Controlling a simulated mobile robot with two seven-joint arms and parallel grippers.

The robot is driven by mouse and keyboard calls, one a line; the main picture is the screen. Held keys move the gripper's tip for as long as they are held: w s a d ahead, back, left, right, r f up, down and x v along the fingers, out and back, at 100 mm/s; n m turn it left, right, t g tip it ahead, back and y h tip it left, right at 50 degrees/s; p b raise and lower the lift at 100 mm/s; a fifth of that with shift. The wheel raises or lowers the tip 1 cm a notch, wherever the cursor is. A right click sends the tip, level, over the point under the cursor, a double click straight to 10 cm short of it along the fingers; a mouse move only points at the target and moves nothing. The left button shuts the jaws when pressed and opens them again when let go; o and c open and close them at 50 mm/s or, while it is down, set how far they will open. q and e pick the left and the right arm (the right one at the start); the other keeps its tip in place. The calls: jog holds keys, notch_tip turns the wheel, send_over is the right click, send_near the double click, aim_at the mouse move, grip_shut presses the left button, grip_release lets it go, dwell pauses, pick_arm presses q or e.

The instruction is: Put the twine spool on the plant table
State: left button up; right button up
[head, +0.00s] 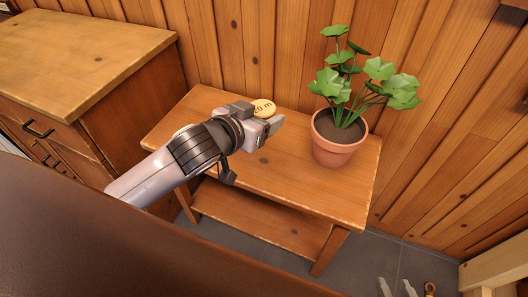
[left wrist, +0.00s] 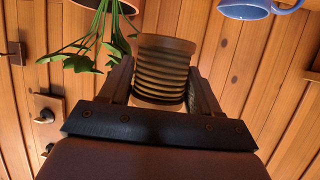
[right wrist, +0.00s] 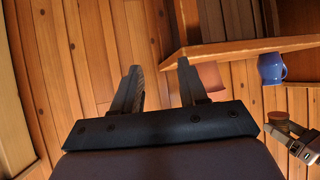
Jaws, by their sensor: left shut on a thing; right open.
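The twine spool (head: 264,107) has a pale round end with lettering in the head view. Its ridged brown side (left wrist: 163,72) fills the space between the fingers in the left wrist view. My left gripper (head: 268,124) is shut on it, over the back part of the plant table (head: 300,205). I cannot tell whether the spool touches the tabletop. The spool's end also shows in the right wrist view (right wrist: 275,120). My right gripper (right wrist: 159,75) is open, with nothing between its fingers.
A potted plant (head: 337,150) stands on the right part of the plant table, right of my left gripper. A wooden cabinet (head: 80,50) stands to the left. A blue mug (right wrist: 271,68) shows in the right wrist view. The tabletop's front middle is clear.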

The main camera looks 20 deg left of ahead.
pick_arm(q)
jog(key=w+d+m+g+h+b, duration=0.1)
jog(key=w+d+m+h+b, duration=0.2)
jog(key=w+b, duration=0.65)
jog(key=s+f+b, duration=0.1)
jog(key=f+b, duration=0.2)
jog(key=f, duration=0.3)
jog(key=f+b, duration=0.3)
jog(key=f, duration=0.3)
jog(key=s+a+f+b, duration=0.1)
jog(key=f+b, duration=0.3)
jog(key=f, duration=0.2)
jog(key=shift+s+f, duration=0.3)
jog(key=shift+s, duration=0.05)
jog(key=shift+d+f+h, duration=0.1)
jog(key=shift+h, duration=0.2)
pick_arm(e)
jog(key=w+a+f+t+y, duration=0.1)
jog(key=w+a+f+y, duration=0.2)
jog(key=a+f, duration=0.5)
jog(key=shift+w+f+y, duration=0.15)
jog(key=shift+f+y, duration=0.35)
jog(key=shift+f, duration=0.2)
pick_arm(q)
jog(key=shift+f, duration=0.1)
pick_arm(e)
jog(key=shift+a, duration=0.1)
pick_arm(q)
jog(key=o, duration=1.1)
